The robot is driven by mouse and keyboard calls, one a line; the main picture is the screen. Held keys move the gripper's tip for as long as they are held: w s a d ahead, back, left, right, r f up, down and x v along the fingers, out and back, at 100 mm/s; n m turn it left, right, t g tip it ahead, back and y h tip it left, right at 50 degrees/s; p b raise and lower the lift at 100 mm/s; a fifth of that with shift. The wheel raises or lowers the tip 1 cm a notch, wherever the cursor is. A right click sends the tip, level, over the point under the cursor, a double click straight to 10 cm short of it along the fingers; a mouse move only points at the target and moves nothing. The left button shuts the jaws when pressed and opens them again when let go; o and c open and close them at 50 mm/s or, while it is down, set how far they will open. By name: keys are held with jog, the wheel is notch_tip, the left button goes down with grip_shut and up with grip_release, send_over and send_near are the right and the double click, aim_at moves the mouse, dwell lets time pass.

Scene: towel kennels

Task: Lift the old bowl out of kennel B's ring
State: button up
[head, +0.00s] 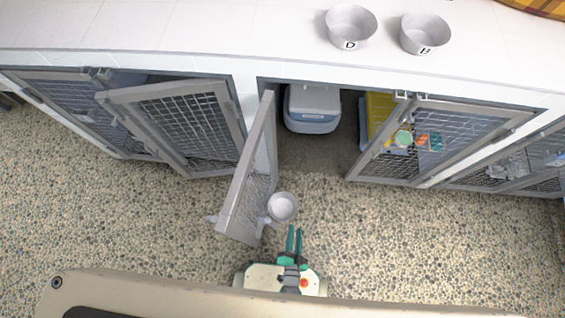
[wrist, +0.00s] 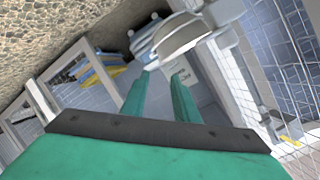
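The ring itself is hard to make out. My gripper (head: 295,230) has green fingers, just short of the bowl in the head view. In the wrist view my gripper (wrist: 160,75) has its fingers apart with nothing between them.
Two grey bowls stand on the white counter (head: 180,25): one marked D (head: 350,27), one apparently B (head: 425,34). A grey-blue box (head: 313,108) is inside the open kennel. Another mesh door (head: 180,125) stands ajar at left. The pebbled floor (head: 420,230) is clear at right.

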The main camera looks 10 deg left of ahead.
jog(key=x, duration=0.9)
jog(key=shift+a+f, duration=0.1)
grip_shut()
